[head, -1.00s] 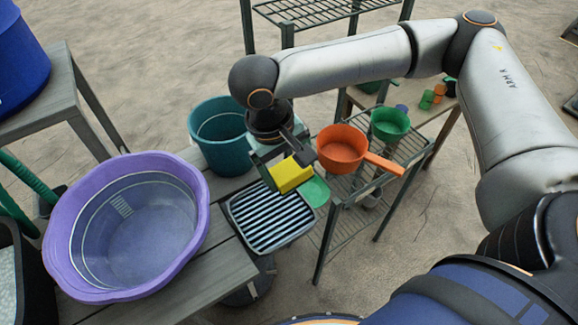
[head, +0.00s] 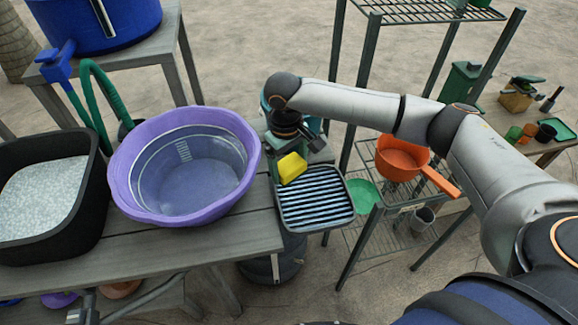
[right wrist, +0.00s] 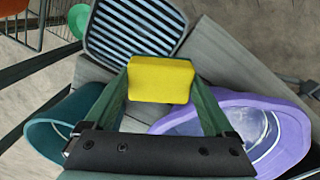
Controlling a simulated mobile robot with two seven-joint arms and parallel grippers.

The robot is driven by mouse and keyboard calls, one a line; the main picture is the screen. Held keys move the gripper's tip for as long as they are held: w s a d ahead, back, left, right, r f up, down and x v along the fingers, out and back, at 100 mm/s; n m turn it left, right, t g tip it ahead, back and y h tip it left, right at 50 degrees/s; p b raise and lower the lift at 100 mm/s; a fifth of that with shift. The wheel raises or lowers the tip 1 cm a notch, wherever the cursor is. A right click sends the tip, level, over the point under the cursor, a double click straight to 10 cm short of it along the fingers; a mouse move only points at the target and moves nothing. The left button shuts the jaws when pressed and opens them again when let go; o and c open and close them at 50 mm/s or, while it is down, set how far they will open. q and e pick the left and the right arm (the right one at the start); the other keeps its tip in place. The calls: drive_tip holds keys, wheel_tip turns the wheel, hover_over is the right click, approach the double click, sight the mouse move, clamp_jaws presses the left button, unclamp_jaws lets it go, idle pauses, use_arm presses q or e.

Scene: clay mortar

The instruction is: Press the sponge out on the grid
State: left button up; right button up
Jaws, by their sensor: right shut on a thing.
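The yellow sponge (head: 292,168) is held between the fingers of my right gripper (head: 290,161), which is shut on it. In the head view it overlaps the back left corner of the black grid tray (head: 347,214), which has pale slats. Whether it touches the grid or hangs above it, I cannot tell. In the right wrist view the sponge (right wrist: 160,80) sits between the green fingers, with the grid (right wrist: 168,45) beyond it and no clear contact. My left gripper is not in view.
A purple basin (head: 125,190) of water stands on the grey bench (head: 215,240) left of the grid. A wire rack with an orange pan (head: 402,158) stands to the right, a green dish (head: 363,194) beside it. A teal bucket (right wrist: 50,130) is near the gripper.

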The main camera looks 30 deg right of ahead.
drive_tip(key=b, duration=0.1)
approach(314, 198)
drive_tip(key=shift+n+y, duration=0.3)
drive_tip(key=f+b, duration=0.2)
drive_tip(key=b, duration=0.2)
drive_tip(key=f+b, duration=0.3)
drive_tip(key=shift+w+d+f+b, duration=0.1)
drive_tip(key=shift+d+f+b, duration=0.1)
drive_tip(key=shift+b, duration=0.15)
drive_tip(key=shift+f, duration=0.15)
drive_tip(key=shift+b, duration=0.35)
drive_tip(key=shift+f, duration=0.2)
drive_tip(key=shift+f, duration=0.35)
drive_tip(key=shift+f, duration=0.1)
idle(0.5)
